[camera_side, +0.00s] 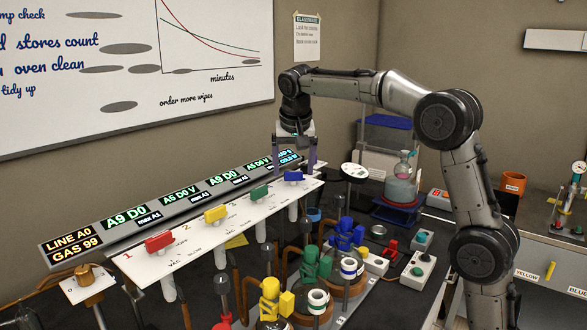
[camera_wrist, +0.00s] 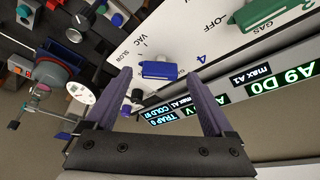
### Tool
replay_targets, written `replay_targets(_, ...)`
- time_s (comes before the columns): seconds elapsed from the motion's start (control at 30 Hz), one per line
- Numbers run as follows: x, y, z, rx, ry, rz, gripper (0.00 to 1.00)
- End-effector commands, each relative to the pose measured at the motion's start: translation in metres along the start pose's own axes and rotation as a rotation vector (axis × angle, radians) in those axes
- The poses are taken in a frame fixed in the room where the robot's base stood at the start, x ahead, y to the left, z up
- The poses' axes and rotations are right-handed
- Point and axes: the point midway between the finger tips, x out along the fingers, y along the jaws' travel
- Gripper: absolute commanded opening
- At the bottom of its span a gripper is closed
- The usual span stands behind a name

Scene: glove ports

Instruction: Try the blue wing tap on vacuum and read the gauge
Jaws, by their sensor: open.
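The blue wing tap (camera_side: 293,176) sits at the right end of the white tap panel (camera_side: 245,212). In the wrist view the blue tap (camera_wrist: 160,70) lies beside the number 4, with VAC, SLOW and OFF printed around it. I cannot tell which mark it points to. My gripper (camera_side: 296,160) is above the blue tap; in the wrist view its open fingers (camera_wrist: 157,75) stand on either side of it, with gaps visible. A round white dial gauge (camera_side: 354,172) stands right of the tap; it also shows in the wrist view (camera_wrist: 80,92). Its reading is too small to tell.
Red (camera_side: 160,242), yellow (camera_side: 215,214) and green (camera_side: 259,193) taps line the same panel. A lit display bar (camera_side: 130,217) runs behind them. Flasks, clamps and tubing crowd the bench in front. A flask on a blue stand (camera_side: 400,208) is at the right.

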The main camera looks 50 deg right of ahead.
Motion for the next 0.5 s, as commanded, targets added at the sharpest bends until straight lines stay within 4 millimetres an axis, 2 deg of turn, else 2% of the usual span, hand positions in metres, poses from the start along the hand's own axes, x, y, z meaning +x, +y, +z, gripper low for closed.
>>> replay_targets(0.1,0.0064,0.0002,0.0,0.0,0.0,0.0,0.88)
replay_targets(0.37,0.0077,0.0002,-0.0001,0.0,0.001,0.0,0.88)
replay_targets(0.4,0.0077,0.0002,-0.0001,0.0,0.0,0.0,0.86)
replay_targets(0.5,0.0075,0.0001,-0.0001,0.0,0.001,0.0,0.68)
